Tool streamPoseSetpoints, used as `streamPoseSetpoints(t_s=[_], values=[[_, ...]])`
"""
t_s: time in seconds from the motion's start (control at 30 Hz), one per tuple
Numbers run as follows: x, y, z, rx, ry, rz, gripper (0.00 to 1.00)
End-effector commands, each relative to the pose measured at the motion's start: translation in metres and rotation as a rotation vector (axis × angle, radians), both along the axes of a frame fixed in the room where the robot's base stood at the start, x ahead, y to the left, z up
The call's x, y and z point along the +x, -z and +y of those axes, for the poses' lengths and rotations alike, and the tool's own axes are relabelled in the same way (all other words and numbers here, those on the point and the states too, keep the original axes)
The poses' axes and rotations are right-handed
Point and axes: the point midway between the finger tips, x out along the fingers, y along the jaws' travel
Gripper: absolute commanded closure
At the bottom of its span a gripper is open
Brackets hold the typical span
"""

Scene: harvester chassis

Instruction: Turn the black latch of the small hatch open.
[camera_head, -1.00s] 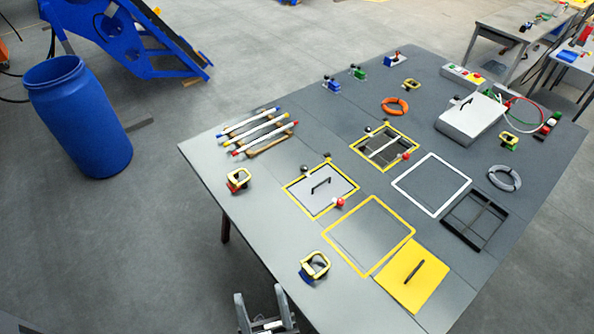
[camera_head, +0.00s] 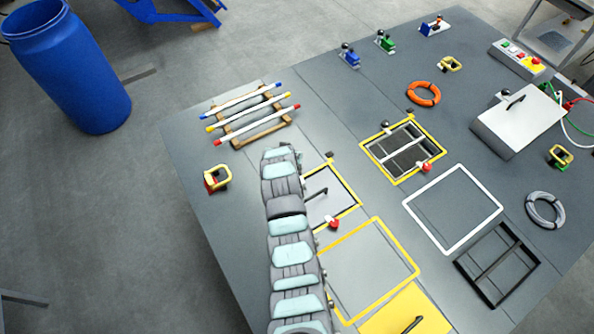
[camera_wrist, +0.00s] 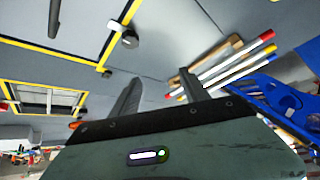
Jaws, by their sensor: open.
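The small hatch (camera_head: 322,207) is a grey panel with a black bar handle, inside a yellow frame. My arm covers its left part in the head view. The wrist view shows its panel (camera_wrist: 85,22) at upper left, with a dark round latch knob (camera_wrist: 129,40) at the frame's edge. That knob is hidden behind my arm in the head view. A red knob (camera_head: 333,223) sits at the frame's right side. My gripper (camera_wrist: 158,82) is open and empty, its two fingers apart; the knob lies beyond the left finger, not between them.
The rack of coloured-tipped rods (camera_head: 250,115) lies beside my arm's end, and close to the right finger in the wrist view (camera_wrist: 225,68). A second yellow-framed hatch with a grid (camera_head: 403,150) is to the right.

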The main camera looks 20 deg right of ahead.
Motion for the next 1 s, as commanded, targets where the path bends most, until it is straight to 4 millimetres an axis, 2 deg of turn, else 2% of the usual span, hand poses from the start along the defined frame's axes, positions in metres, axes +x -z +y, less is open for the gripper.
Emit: streamPoseSetpoints(t_s=[0.2, 0.3, 0.53, 1.0], values=[[-0.033, 0.006, -0.016, 0.065, 0.100, 0.207, 0.47], [-0.040, 0.008, -0.017, 0.075, 0.114, 0.240, 0.47], [-0.035, 0.016, -0.020, 0.075, 0.116, 0.243, 0.47], [-0.026, 0.048, -0.028, 0.076, 0.118, 0.244, 0.47]])
